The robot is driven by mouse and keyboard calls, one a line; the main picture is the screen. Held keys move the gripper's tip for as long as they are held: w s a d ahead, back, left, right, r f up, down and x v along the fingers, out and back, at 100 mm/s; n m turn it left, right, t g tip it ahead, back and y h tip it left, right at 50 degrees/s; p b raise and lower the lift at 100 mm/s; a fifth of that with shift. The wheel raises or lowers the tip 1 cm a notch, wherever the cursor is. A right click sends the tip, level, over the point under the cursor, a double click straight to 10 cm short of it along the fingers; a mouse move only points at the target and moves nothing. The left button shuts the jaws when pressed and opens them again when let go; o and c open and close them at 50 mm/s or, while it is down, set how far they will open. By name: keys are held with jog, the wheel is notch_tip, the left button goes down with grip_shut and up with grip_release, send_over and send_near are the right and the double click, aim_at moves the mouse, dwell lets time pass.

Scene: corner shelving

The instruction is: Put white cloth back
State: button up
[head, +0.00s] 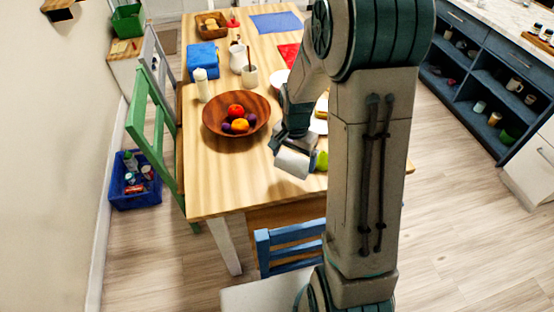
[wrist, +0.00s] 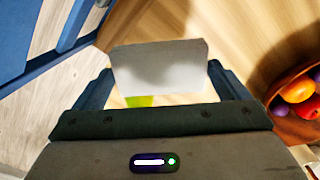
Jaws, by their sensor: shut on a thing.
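The white cloth, a flat pale block-like piece (wrist: 160,68), sits between the two fingers of my gripper (wrist: 160,82), which is shut on it. In the head view my gripper (head: 297,158) holds the white cloth (head: 291,163) over the near part of the wooden table (head: 225,180), just right of the wooden fruit bowl (head: 209,119). A yellow-green thing (head: 321,160) shows beside the gripper; it also shows under the cloth in the wrist view (wrist: 139,101). I cannot tell what it is. My arm hides part of the table's right side.
A blue chair (head: 290,246) stands at the table's near edge and a green chair (head: 137,117) at its left. A white bottle (head: 202,86), blue box (head: 201,60) and white jug (head: 237,58) stand farther back. Blue shelving (head: 484,89) is at right; a blue crate (head: 135,198) is on the floor.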

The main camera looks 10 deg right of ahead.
jog(key=w+a+f, duration=0.1)
jog(key=w, duration=0.1)
jog(key=w+a+f, duration=0.1)
jog(key=w, duration=0.1)
jog(key=w+a+f+p, duration=0.1)
jog(key=w+f, duration=0.1)
jog(key=shift+a, duration=0.2)
jog(key=shift+f+p, duration=0.3)
jog(key=shift+f, duration=1.75)
jog(key=o, duration=0.5)
